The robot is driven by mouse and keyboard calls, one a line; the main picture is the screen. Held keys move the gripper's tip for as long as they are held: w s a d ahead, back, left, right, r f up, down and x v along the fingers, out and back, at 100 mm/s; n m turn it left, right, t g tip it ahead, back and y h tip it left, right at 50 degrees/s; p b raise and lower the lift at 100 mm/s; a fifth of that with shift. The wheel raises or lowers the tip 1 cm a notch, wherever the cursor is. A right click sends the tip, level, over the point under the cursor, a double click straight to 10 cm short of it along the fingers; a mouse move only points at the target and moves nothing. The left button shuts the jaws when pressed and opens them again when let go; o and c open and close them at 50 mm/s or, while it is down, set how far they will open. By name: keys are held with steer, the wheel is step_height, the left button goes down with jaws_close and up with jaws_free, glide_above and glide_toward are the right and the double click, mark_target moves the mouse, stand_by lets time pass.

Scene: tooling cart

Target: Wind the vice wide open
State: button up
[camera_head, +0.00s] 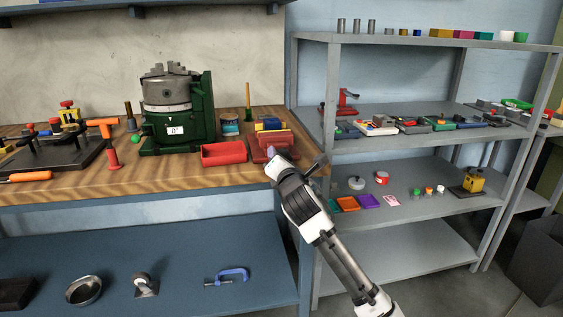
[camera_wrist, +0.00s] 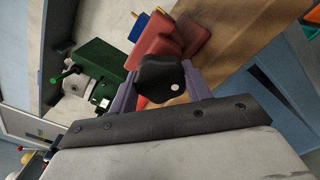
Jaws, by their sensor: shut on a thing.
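The red vice (camera_head: 268,141) sits at the right end of the wooden bench, by its front edge. It also shows in the wrist view (camera_wrist: 165,42), beyond my fingers. My gripper (camera_head: 275,157) is at the vice's front, reaching in from the lower right. In the wrist view its two purple fingers (camera_wrist: 160,84) are shut on a black lobed knob (camera_wrist: 162,76) with a pale dot, one finger on each side. The knob is in front of the vice body. My wrist hides part of the vice's front in the head view, and the width of the jaw gap cannot be told.
A red tray (camera_head: 223,153) lies just left of the vice. A green machine with a grey chuck (camera_head: 167,92) stands behind it. Small blue and yellow things (camera_head: 270,125) show at the vice's back. A grey shelf (camera_head: 350,126) stands close to the right.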

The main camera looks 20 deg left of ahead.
steer(key=shift+r+n, duration=0.1)
steer(key=shift+n, duration=0.5)
steer(key=o, duration=1)
steer(key=shift+a, duration=0.1)
steer(key=shift+c, duration=0.2)
steer(key=b+v, duration=0.1)
steer(key=v, duration=1.3)
steer(key=shift+b, duration=0.35)
